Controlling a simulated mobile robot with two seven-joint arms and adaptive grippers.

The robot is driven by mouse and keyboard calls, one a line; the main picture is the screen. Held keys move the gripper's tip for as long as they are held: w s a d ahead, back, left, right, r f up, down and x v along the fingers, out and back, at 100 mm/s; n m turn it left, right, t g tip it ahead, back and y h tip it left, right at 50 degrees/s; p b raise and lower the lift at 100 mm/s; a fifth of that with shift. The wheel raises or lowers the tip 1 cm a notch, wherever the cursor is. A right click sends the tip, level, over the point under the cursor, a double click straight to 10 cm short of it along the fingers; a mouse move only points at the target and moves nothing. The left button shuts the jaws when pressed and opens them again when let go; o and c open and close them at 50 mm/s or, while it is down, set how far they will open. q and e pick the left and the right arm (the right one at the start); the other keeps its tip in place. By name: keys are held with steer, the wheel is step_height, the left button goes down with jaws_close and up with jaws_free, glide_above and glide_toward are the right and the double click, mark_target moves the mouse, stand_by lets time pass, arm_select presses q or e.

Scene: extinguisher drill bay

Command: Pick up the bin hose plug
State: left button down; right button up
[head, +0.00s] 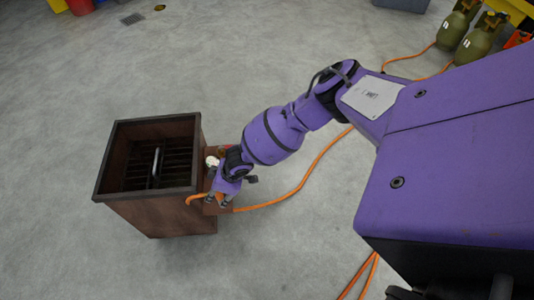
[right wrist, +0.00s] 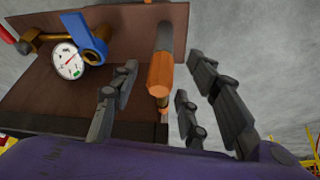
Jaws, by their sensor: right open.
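The bin hose plug (right wrist: 160,75) is an orange cylinder with a dark grey stem, in the middle of the right wrist view. It lies against the side of the brown bin (right wrist: 120,20). My right gripper (right wrist: 158,88) is open, with its dark fingers on both sides of the plug. I cannot tell whether they touch it. In the head view the bin (head: 165,215) stands at left, and my right gripper (head: 216,200) is at its right side, hiding much of the fittings there. My left gripper is not in view.
Beside the plug are a white gauge (right wrist: 69,60) and a blue lever (right wrist: 84,38) on a brass pipe. An orange hose (head: 300,185) runs over the grey floor from the bin. Green cylinders (head: 470,40) stand at top right. The floor left of the bin is clear.

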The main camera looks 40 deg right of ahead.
steer(key=shift+w+a+f, duration=0.15)
steer(key=shift+w+f, duration=0.15)
steer(key=shift+f, duration=0.2)
jaws_close()
steer(key=shift+r, duration=0.15)
